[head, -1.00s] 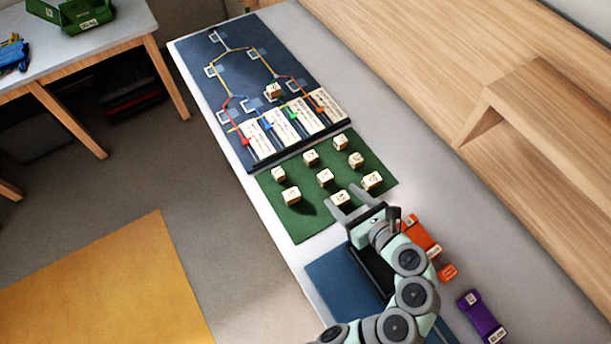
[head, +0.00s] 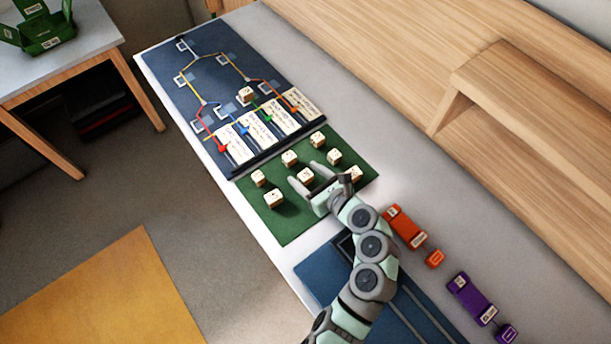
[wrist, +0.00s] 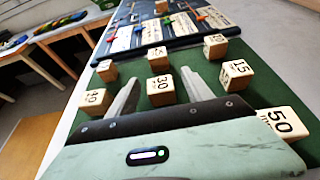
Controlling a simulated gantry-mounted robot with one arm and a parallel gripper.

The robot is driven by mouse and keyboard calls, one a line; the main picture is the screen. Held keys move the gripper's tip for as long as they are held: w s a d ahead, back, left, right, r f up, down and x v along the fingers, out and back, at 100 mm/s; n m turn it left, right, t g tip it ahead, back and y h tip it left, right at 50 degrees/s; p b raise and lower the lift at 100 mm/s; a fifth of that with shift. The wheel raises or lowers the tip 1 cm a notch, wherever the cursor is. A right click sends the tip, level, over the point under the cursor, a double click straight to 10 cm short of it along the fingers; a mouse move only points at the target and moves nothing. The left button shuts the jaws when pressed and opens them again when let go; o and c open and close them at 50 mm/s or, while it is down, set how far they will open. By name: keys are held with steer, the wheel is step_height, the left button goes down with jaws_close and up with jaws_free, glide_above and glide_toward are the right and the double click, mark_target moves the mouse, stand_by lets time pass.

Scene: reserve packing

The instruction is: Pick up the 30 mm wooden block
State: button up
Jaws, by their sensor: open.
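The 30 mm wooden block (wrist: 160,90) is a pale cube whose front face reads 30 in the wrist view. It sits on the green mat (wrist: 72,118), ahead of my gripper (wrist: 161,78) and between the lines of its two fingers. In the head view the same block (head: 306,175) lies at the fingertips of my gripper (head: 304,171). The jaws are open and empty, with one finger to each side of the block. I cannot tell whether the fingertips are down at the block's height.
Close neighbours are the 40 block (wrist: 95,101), the 15 block (wrist: 236,74), the 25 block (wrist: 157,60) and the 50 block (wrist: 284,123). A dark diagram board (head: 190,65) lies beyond the mat. Orange (head: 404,227) and purple (head: 470,298) objects lie right of my arm.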

steer(key=shift+c, duration=0.2)
jaws_close()
stand_by(0.3)
